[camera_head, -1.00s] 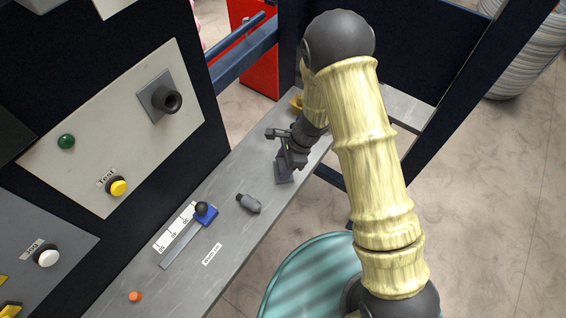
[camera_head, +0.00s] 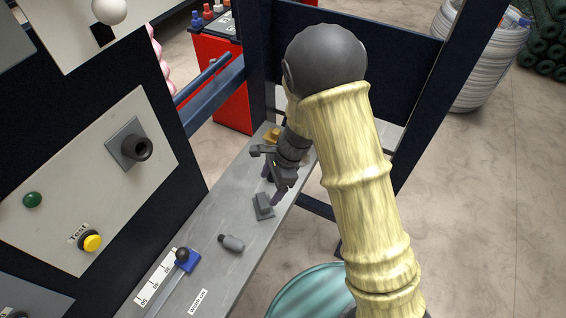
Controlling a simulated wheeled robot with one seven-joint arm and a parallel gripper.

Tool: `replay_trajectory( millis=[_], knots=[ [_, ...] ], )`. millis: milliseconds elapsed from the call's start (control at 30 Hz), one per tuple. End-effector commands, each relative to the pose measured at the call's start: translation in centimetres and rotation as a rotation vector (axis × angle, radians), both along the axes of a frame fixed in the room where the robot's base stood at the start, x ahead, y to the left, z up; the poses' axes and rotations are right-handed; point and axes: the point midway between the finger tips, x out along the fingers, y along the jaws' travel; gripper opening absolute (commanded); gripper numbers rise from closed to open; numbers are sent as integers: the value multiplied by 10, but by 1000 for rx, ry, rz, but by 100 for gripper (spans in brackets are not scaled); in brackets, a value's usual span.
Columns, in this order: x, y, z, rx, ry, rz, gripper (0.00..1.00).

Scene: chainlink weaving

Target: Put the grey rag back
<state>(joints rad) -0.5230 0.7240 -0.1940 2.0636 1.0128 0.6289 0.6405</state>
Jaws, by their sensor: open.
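My gripper (camera_head: 272,184) is open above the far part of the grey shelf, with its dark fingertips pointing down. Just below it a small dark grey piece (camera_head: 263,207) lies on the shelf. It looks like the grey rag, but it is too small to be sure. It appears apart from the fingers. I see nothing held between them.
On the shelf (camera_head: 215,205) lie a small grey bottle-like object (camera_head: 231,243), a blue slider with a black knob (camera_head: 187,261) and a scale. A yellow-brown object (camera_head: 272,135) sits behind my gripper. The control panel (camera_head: 100,185) stands left. A teal round container (camera_head: 310,292) stands below right.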

Motion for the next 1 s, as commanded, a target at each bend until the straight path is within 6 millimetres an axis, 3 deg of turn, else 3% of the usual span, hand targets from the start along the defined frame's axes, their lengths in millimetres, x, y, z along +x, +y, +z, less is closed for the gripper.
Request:
replay_trajectory(
  millis=[300,500,1000],
  knots=[
    [10,-23,59,1,-5,1,79],
    [14,-33,84,1,-2,-1,79],
    [14,-35,89,0,1,-1,79]
  ],
)
